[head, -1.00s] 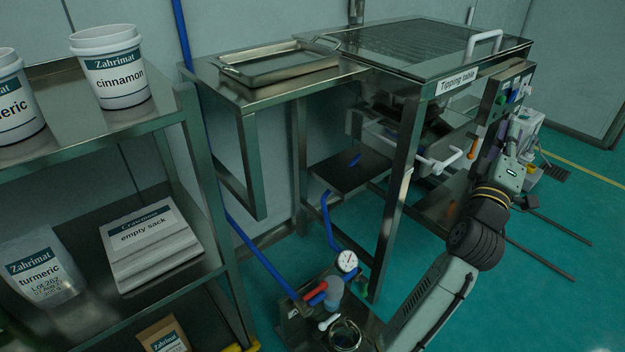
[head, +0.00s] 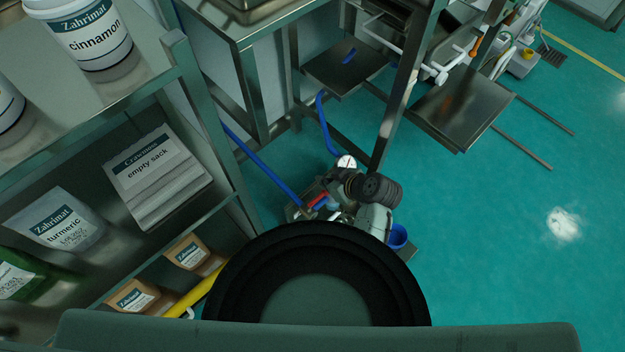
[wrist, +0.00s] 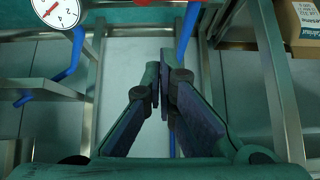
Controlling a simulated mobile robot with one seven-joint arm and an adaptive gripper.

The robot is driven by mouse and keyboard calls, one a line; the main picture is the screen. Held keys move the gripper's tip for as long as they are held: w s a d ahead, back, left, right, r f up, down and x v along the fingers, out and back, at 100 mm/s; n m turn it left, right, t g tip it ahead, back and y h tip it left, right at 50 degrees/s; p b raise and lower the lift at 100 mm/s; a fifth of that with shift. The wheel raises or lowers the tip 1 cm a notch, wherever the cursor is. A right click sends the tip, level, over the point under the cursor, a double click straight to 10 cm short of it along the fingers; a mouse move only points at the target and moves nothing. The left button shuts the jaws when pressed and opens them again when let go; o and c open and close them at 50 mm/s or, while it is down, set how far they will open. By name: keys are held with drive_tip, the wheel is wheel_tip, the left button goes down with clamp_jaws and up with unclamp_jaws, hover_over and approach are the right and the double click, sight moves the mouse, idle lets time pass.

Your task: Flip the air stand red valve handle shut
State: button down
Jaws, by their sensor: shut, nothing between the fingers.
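The air stand's red valve handle (head: 318,200) shows low in the middle of the head view, on the small floor stand beside the shelf rack. The stand's round pressure gauge (head: 346,162) is just above and right of it. In the wrist view the gauge (wrist: 57,12) is cut off at the top left, and a sliver of red (wrist: 142,2), perhaps the handle, shows at the top edge. My gripper (wrist: 162,76) is shut and empty, its fingertips close together and below that sliver in the picture. In the head view my arm hides the gripper and part of the stand.
A blue hose (head: 262,165) runs along the rack to the stand. The shelf rack (head: 187,90) with tubs and sacks is close on the left. A steel table leg (head: 392,125) rises behind the stand. Green floor (head: 480,240) is clear at right.

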sight(317, 199)
drive_tip(key=x, duration=1)
drive_tip(key=shift+w+p, duration=0.1)
drive_tip(key=shift+p, duration=0.3)
drive_tip(key=shift+s+d+f+p, duration=0.15)
drive_tip(key=shift+s+d+p, duration=0.3)
drive_tip(key=shift+s+d, duration=0.55)
drive_tip(key=shift+s+d+f, duration=0.15)
drive_tip(key=shift+s+d, duration=0.3)
drive_tip(key=shift+w, duration=0.1)
